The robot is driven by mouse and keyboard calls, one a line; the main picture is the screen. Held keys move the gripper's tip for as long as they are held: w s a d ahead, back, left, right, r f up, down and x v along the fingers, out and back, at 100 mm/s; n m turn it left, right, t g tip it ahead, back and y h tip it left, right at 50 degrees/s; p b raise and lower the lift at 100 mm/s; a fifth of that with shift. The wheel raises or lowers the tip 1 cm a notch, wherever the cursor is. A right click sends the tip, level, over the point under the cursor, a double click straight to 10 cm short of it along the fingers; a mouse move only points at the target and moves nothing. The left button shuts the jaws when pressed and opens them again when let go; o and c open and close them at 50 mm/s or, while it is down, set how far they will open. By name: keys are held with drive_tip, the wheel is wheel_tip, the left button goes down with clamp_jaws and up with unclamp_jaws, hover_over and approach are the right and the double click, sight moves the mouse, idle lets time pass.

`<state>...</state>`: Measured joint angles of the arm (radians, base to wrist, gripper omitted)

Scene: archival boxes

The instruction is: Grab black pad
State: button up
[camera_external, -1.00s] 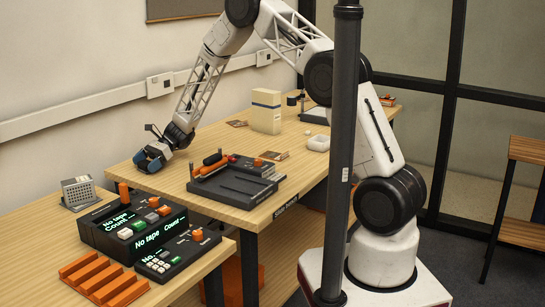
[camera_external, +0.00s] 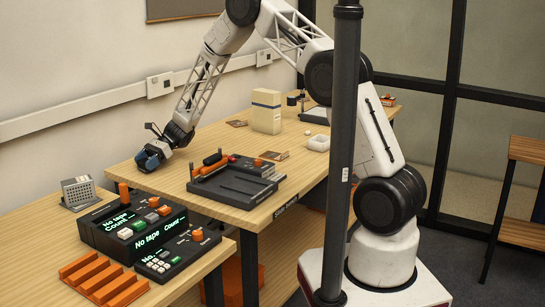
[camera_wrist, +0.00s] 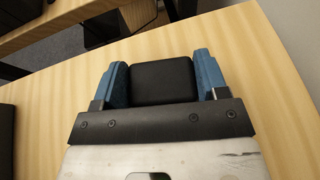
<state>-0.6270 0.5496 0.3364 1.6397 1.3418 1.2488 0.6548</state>
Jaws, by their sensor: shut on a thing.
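The black pad (camera_wrist: 163,80) is a small dark block with rounded corners. In the wrist view it sits between the two blue fingers of my gripper (camera_wrist: 163,82), which are shut on it from both sides. In the external view my gripper (camera_external: 151,161) is low over the far left part of the wooden table, and the pad cannot be made out there. I cannot tell whether the pad touches the table.
A dark tray with orange-handled tools (camera_external: 235,185) lies right of my gripper on the table (camera_external: 160,182). A cream box (camera_external: 266,112) stands farther back. A console with lit displays (camera_external: 125,225) and a grey speaker-like box (camera_external: 78,192) are on the nearer table.

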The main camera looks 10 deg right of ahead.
wheel_tip(320, 180, up, 3)
drive_tip(key=shift+f, duration=0.15)
drive_tip(key=shift+s+d, duration=0.2)
drive_tip(key=s+d, duration=0.3)
drive_tip(key=s+d+r, duration=0.1)
drive_tip(key=s+d, duration=0.6)
drive_tip(key=d, duration=0.1)
drive_tip(key=shift+s+r, duration=0.35)
drive_tip(key=shift+s, duration=0.05)
